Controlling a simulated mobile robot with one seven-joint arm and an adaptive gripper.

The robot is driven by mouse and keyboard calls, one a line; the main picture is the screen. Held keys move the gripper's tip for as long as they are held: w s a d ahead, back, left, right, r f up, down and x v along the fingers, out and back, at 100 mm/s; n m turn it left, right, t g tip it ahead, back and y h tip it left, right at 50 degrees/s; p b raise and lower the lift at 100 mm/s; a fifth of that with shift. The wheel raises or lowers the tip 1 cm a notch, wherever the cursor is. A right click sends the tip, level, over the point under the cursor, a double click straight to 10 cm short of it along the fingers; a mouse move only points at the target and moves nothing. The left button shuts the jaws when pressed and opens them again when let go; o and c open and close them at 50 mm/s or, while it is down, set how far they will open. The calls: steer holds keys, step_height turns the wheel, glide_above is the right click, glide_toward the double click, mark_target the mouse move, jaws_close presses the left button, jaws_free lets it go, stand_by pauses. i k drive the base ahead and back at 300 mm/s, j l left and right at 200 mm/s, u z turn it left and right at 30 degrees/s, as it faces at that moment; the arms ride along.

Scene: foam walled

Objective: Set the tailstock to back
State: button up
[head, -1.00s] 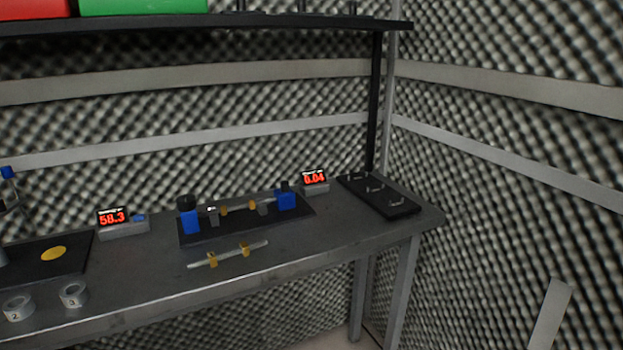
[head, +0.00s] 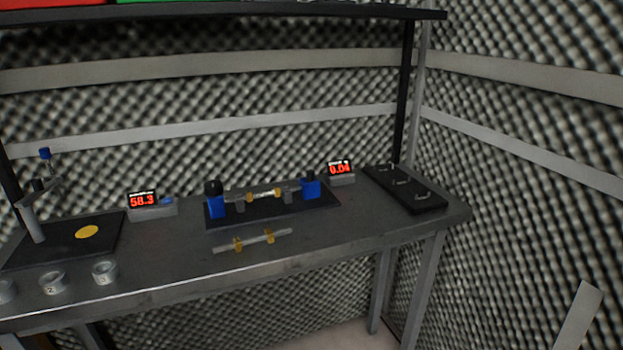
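A bench fixture with a black base (head: 272,209) stands on the grey table. It has a blue block with a black knob (head: 215,200) at its left end and a smaller blue block with a dark top (head: 311,186) at its right end. Which block is the tailstock, I cannot tell for sure. A shaft with yellow collars (head: 263,194) lies between grey supports, between the two blocks. A second shaft with yellow collars (head: 253,241) lies on the table in front of the fixture. My gripper is not in view.
Red-digit displays stand left (head: 150,205) and right (head: 340,173) of the fixture. A black tray with hooks (head: 405,188) is at the right end. A stand with a yellow disc (head: 86,232) and numbered rings (head: 104,272) are at the left. A shelf (head: 230,16) hangs above.

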mark_target(309, 188)
steer(key=i+l, duration=0.15)
steer(key=i, duration=1)
steer(key=l+z, duration=0.05)
steer(key=l, duration=0.05)
